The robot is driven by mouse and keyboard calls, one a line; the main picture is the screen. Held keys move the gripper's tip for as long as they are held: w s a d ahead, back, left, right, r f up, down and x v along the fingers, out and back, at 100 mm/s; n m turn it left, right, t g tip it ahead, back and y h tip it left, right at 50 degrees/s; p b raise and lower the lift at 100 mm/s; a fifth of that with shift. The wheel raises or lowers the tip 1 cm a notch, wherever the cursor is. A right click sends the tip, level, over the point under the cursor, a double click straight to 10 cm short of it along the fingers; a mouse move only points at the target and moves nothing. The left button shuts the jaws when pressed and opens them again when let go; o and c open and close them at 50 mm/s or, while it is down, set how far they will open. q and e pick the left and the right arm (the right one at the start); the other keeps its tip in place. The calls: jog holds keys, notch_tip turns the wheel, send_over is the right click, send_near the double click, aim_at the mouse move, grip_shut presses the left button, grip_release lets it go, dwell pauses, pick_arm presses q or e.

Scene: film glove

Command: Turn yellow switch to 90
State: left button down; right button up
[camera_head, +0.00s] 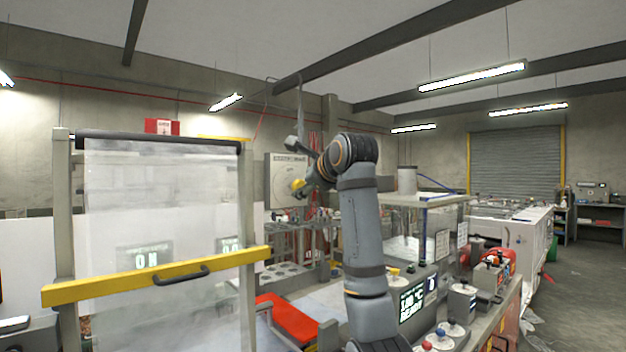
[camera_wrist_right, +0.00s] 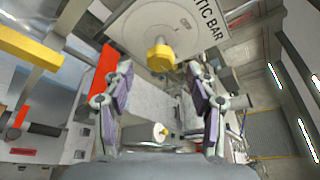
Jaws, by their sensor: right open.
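The yellow switch is a round knob (camera_wrist_right: 160,55) on a white panel (camera_wrist_right: 135,28) whose visible lettering ends in "TIC BAR". In the head view the knob (camera_head: 297,186) shows partly beside my right gripper, in front of the pale wall panel (camera_head: 281,172). My right gripper (camera_head: 300,166) is raised at the end of my grey arm. In the wrist view its two fingers (camera_wrist_right: 162,95) are spread apart and empty, with the knob beyond them, a little above the middle. I see no contact with the knob. My left gripper is not in view.
A framed clear screen with a yellow bar (camera_head: 160,277) and black handle stands at the left. A red flat part (camera_head: 285,318) lies low in the middle. A console with a lit display (camera_head: 411,300) and several knobs stands right of my arm.

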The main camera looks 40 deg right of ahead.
jog(key=v, duration=0.6)
jog(key=shift+s, duration=0.2)
jog(key=shift+f, duration=0.1)
